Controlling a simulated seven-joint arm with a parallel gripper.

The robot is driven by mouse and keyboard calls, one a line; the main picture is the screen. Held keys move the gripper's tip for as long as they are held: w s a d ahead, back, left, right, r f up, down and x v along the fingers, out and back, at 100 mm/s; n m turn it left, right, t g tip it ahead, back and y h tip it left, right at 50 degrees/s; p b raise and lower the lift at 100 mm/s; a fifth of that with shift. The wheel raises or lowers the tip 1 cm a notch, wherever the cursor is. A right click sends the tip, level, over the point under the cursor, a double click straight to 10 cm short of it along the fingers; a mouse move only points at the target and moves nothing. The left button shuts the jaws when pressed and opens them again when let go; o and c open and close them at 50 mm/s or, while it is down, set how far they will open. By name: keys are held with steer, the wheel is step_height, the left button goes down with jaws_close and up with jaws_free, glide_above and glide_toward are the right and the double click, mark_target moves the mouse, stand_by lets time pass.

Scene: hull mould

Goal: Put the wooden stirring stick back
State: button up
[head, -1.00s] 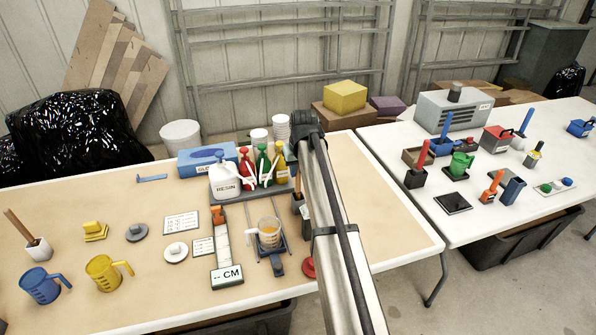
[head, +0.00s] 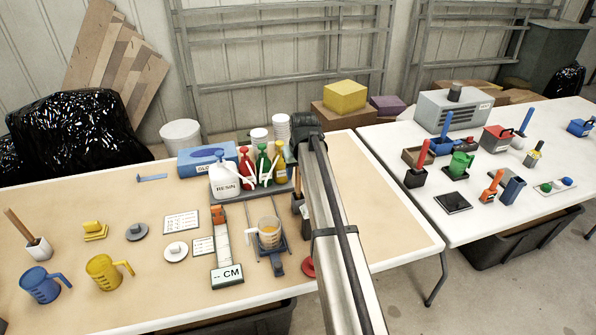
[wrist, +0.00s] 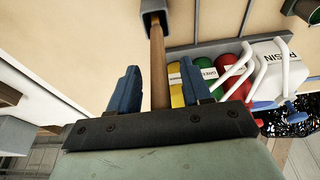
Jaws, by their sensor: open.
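In the wrist view, my gripper (wrist: 163,78) is open, with one blue finger on each side of the wooden stirring stick (wrist: 157,60). Gaps show between the stick and both fingers. The stick's far end is in a dark square holder (wrist: 154,18). The gripper's fingers are hidden there behind my arm. Another wooden stick (head: 17,223) leans in a white holder (head: 39,249) at the table's left end.
Red, green and yellow bottles (head: 263,166) and a white resin jug (head: 223,180) stand close left of my gripper. The tan table is clear right of my arm (head: 390,210).

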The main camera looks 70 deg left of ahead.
steer(key=v, duration=1.2)
steer(key=shift+r, duration=0.2)
